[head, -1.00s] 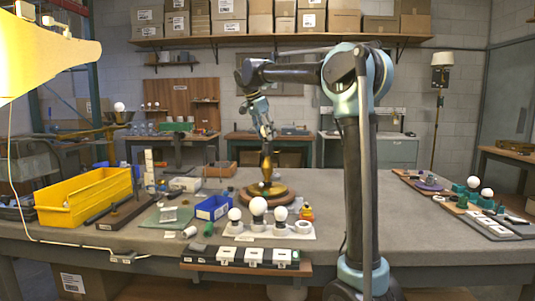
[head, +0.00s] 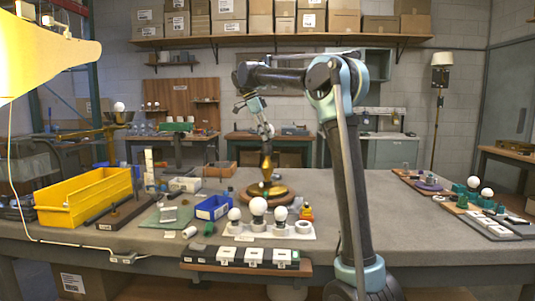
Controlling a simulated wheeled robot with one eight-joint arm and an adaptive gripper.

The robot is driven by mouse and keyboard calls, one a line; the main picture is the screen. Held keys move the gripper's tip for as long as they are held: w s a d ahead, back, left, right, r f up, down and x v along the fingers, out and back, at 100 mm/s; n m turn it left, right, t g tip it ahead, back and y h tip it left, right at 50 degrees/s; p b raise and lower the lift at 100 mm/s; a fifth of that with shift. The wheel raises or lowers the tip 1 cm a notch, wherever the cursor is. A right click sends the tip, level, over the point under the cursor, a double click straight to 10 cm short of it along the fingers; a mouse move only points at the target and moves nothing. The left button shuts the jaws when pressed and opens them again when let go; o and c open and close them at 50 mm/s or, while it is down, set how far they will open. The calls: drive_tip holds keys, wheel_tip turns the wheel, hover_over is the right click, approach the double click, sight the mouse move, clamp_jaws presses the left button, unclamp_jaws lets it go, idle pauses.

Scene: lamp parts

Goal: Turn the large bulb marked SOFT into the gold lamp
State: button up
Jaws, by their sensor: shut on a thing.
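The gold lamp (head: 266,175) stands upright on a round wooden base (head: 246,198) in the middle of the bench. My gripper (head: 267,150) points down at the lamp's top, in line with its stem, and is shut on what seems to be a bulb. The fingers hide the bulb, and its marking cannot be read. A white holder (head: 238,231) in front of the lamp carries a large white bulb (head: 258,206) with a smaller bulb (head: 234,214) to its left and another (head: 280,213) to its right. A ring-shaped cup (head: 303,227) at its right end is empty.
A blue bin (head: 213,208) and a yellow bin (head: 85,198) stand left of the lamp. An orange-yellow item (head: 306,212) is close on its right. A tray with more bulbs (head: 473,183) lies far right. The bench between is mostly clear.

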drive_tip(key=m, duration=0.2)
drive_tip(key=m+g, duration=0.1)
drive_tip(key=shift+w+m+g, duration=0.15)
drive_tip(key=shift+m+g, duration=0.15)
drive_tip(key=shift+m, duration=0.1)
drive_tip(key=m+g, duration=0.1)
drive_tip(key=m, duration=0.2)
drive_tip(key=shift+f+y, duration=0.1)
drive_tip(key=shift+y, duration=0.2)
drive_tip(key=shift+w+m, duration=0.1)
drive_tip(key=shift+m, duration=0.4)
drive_tip(key=o, duration=1)
drive_tip(key=shift+g, duration=0.3)
drive_tip(key=v, duration=1.1)
drive_tip(key=shift+r, duration=0.45)
